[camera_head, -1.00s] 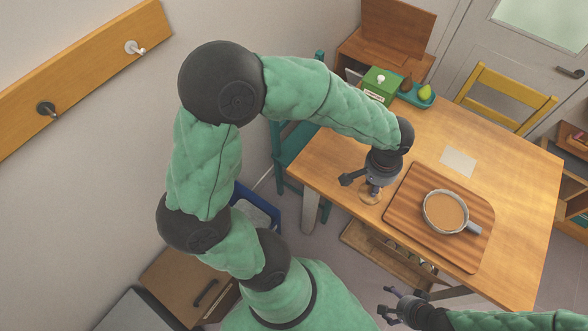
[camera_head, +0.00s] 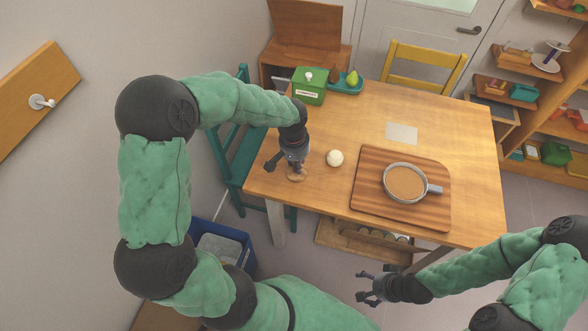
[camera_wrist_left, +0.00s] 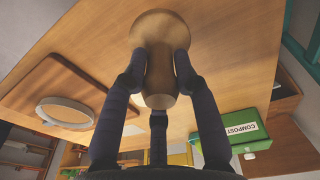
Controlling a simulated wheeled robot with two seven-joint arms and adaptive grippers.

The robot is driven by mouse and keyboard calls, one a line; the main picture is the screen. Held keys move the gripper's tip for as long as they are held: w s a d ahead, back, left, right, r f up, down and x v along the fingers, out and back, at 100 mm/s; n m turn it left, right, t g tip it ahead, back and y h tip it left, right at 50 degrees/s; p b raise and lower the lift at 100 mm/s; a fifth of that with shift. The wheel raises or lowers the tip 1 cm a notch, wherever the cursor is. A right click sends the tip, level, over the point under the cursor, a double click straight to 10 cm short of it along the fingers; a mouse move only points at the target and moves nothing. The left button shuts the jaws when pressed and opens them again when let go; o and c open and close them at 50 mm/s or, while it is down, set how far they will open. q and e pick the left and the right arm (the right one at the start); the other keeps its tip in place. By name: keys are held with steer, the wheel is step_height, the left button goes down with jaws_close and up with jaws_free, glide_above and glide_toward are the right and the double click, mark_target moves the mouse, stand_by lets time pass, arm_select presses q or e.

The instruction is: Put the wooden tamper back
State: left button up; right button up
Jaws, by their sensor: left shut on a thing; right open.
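The wooden tamper (camera_wrist_left: 158,50) is between the fingers of my left gripper (camera_wrist_left: 160,74) in the left wrist view, its round wide end away from the palm. In the head view the left gripper (camera_head: 294,163) points down at the table's left front part, shut on the tamper (camera_head: 297,175), whose lower end shows below the fingers. I cannot tell whether the tamper touches the tabletop. My right gripper (camera_head: 368,285) is open and empty, in front of the table's near edge.
On the table (camera_head: 440,125) are a striped board (camera_head: 364,192) with a pan (camera_head: 405,182), a white ball (camera_head: 335,158), a paper sheet (camera_head: 402,133), a green compost box (camera_head: 309,86) and a teal tray (camera_head: 345,90) with a pear. Yellow (camera_head: 423,65) and teal (camera_head: 239,147) chairs stand close.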

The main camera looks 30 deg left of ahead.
mark_target(294, 167)
arm_select(q)
steer(key=shift+w+a+f+b, duration=0.15)
steer(key=shift+w+a+f, duration=0.15)
steer(key=shift+f, duration=0.2)
steer(key=shift+w+a+f+b, duration=0.15)
steer(key=shift+w+a+f, duration=0.05)
steer(key=shift+a+f, duration=0.25)
steer(key=shift+f+b, duration=0.45)
steer(key=shift+f, duration=1.1)
steer(key=shift+f, duration=0.15)
steer(key=o, duration=1)
steer(key=shift+r, duration=0.35)
steer(key=r+p, duration=0.1)
steer(key=r, duration=0.3)
steer(key=s+r+p, duration=0.1)
steer(key=r, duration=0.2)
steer(key=r+p, duration=0.1)
steer(key=r, duration=0.3)
steer(key=shift+s+r+p, duration=0.15)
steer(key=shift+r+p, duration=0.15)
steer(key=shift+p, duration=0.1)
